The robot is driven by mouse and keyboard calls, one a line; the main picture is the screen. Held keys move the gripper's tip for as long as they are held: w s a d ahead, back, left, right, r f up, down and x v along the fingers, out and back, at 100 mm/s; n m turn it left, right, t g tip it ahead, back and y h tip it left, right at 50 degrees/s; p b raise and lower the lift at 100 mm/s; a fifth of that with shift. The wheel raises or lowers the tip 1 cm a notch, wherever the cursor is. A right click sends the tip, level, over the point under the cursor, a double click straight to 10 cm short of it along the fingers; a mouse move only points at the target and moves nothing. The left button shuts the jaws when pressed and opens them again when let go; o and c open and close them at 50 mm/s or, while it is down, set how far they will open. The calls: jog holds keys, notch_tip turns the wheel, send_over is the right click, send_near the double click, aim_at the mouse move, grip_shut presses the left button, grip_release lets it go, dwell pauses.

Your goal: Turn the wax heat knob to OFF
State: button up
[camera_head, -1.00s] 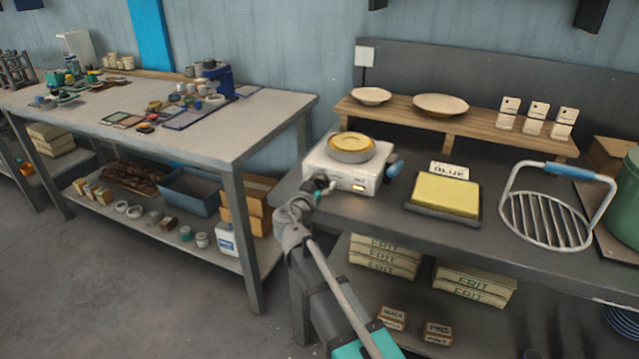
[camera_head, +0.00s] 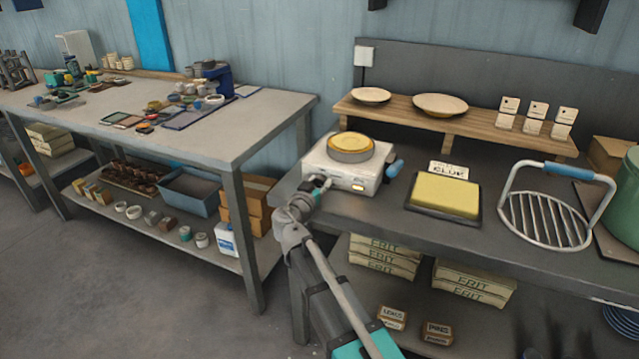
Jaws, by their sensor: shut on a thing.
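The wax heater (camera_head: 368,181) is a small white box at the left end of the dark bench. A round pan of yellow wax (camera_head: 351,148) sits on top of it. A small indicator (camera_head: 358,187) on its front face looks dull. My gripper (camera_head: 321,186) is at the left part of the heater's front face, shut on what appears to be the heat knob. The knob itself is hidden by the fingers, so its pointer and markings cannot be read.
A blue handle (camera_head: 396,167) sticks out at the heater's right side. A wooden shelf (camera_head: 450,126) with bowls is behind. Open floor lies left of my arm.

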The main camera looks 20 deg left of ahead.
jog(key=shift+n, duration=0.5)
jog(key=o, duration=1.1)
jog(key=shift+o, duration=0.2)
jog(key=shift+s, duration=0.15)
jog(key=s+a, duration=0.1)
jog(key=s, duration=1)
jog(key=shift+s, duration=0.35)
